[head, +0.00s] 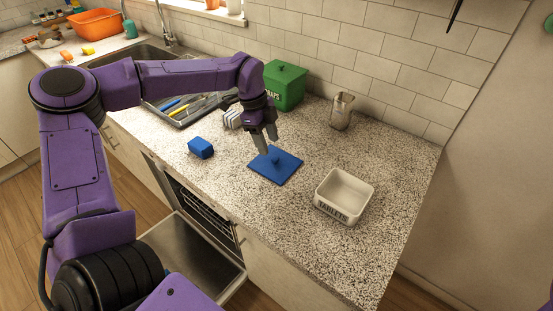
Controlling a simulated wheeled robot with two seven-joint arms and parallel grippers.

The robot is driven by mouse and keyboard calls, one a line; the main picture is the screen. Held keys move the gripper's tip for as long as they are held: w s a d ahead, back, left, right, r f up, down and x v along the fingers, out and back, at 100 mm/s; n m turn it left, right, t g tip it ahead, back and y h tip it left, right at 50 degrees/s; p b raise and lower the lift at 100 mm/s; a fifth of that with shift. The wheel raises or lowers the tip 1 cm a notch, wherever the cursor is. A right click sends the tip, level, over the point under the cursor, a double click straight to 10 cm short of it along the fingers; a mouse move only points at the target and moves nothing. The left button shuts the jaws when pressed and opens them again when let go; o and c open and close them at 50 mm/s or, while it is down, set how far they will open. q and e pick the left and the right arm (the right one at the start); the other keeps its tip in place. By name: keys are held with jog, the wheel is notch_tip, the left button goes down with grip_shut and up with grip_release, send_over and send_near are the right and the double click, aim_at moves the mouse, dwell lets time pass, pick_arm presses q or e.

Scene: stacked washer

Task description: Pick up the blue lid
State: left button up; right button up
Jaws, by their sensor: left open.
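The blue lid (276,168) is a flat square with a small knob on top. It lies on the speckled counter in the head view, left of the white tablets container. My left gripper (268,147) comes down over the lid from behind and the left. Its fingers are open and point down at the knob, close to it. I cannot tell whether they touch the knob. My right gripper is not in view.
The open white tablets container (343,194) stands to the right. A blue block (201,148) lies to the left. A green scraps bin (285,86) and a glass jar (341,111) stand near the wall. The dishwasher door (193,258) hangs open below the counter.

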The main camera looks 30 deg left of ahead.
aim_at(275, 157)
pick_arm(q)
jog(key=x, duration=0.2)
jog(key=p+x, duration=0.2)
jog(key=x, duration=0.1)
jog(key=shift+w+d+f, duration=0.1)
jog(key=shift+w+f, duration=0.15)
jog(key=shift+w, duration=0.15)
jog(key=shift+f, duration=0.2)
jog(key=shift+s, duration=0.15)
grip_shut()
jog(key=shift+d, duration=0.1)
jog(key=shift+r, duration=0.1)
